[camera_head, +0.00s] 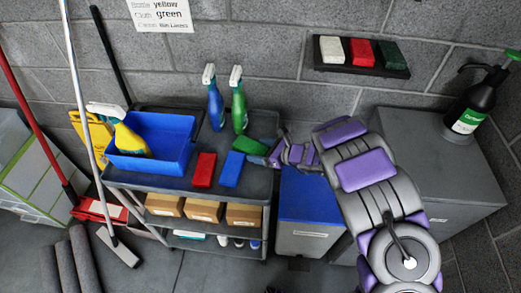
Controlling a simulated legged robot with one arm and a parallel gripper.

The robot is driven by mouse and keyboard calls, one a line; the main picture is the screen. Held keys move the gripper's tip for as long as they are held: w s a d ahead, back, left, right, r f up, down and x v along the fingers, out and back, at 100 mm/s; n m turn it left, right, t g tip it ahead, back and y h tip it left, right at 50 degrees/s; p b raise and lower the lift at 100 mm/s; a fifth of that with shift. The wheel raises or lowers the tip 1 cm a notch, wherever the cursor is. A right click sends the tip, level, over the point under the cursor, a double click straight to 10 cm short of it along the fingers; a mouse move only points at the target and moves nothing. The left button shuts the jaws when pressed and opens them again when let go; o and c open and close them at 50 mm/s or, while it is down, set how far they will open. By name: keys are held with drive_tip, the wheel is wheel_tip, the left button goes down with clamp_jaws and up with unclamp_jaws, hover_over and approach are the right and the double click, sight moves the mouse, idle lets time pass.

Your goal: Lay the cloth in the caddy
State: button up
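The caddy is a blue open tub (185,165) on the left of the cart's top, with a yellow spray bottle (131,140) standing in it. Three folded cloths are on or over the cart top right of it: a red cloth (204,170), a blue cloth (232,169) and a green cloth (251,146). A wall sign (161,14) reads "yellow" and, beside "Cloth", "green". My gripper (268,157) is at the green cloth's right end. Its fingers are small and partly hidden, so its grip and any lift of the cloth are unclear.
Blue and green spray bottles (214,104) stand at the back of the grey cart (128,178). Boxes fill its shelf. A blue-lidded bin (306,199) and grey cabinet (440,165) are to the right. A wall shelf (362,70) holds folded cloths. Long handles rise at the left.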

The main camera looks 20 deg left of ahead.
drive_tip(key=o, duration=0.3)
drive_tip(key=shift+d+r, duration=0.15)
drive_tip(key=shift+d, duration=0.05)
drive_tip(key=p+v, duration=0.2)
drive_tip(key=v, duration=1)
drive_tip(key=shift+p, duration=0.3)
drive_tip(key=shift+s, duration=0.1)
drive_tip(key=s+d+r+n+g+h, duration=0.25)
drive_tip(key=s+r+n, duration=0.35)
drive_tip(key=s+r, duration=0.35)
drive_tip(key=s+d+r+n+g+h, duration=0.1)
drive_tip(key=s+d+r+n+h, duration=0.2)
drive_tip(key=s, duration=0.7)
drive_tip(key=s+d+r+n+g+h, duration=0.2)
drive_tip(key=s+d+r+n, duration=0.3)
drive_tip(key=s+d, duration=0.5)
drive_tip(key=shift+s+r+n+h, duration=0.2)
drive_tip(key=shift+s+n+h, duration=0.1)
drive_tip(key=shift+n+h, duration=0.7)
drive_tip(key=s+d+n+h, duration=0.1)
drive_tip(key=s+d, duration=0.1)
drive_tip(key=d, duration=0.1)
drive_tip(key=s+d+r+n+t+h, duration=0.1)
drive_tip(key=d, duration=0.2)
drive_tip(key=s+d+n+h, duration=0.1)
drive_tip(key=s+d+n, duration=0.1)
drive_tip(key=d, duration=0.1)
drive_tip(key=shift+s+r+t+h, duration=0.35)
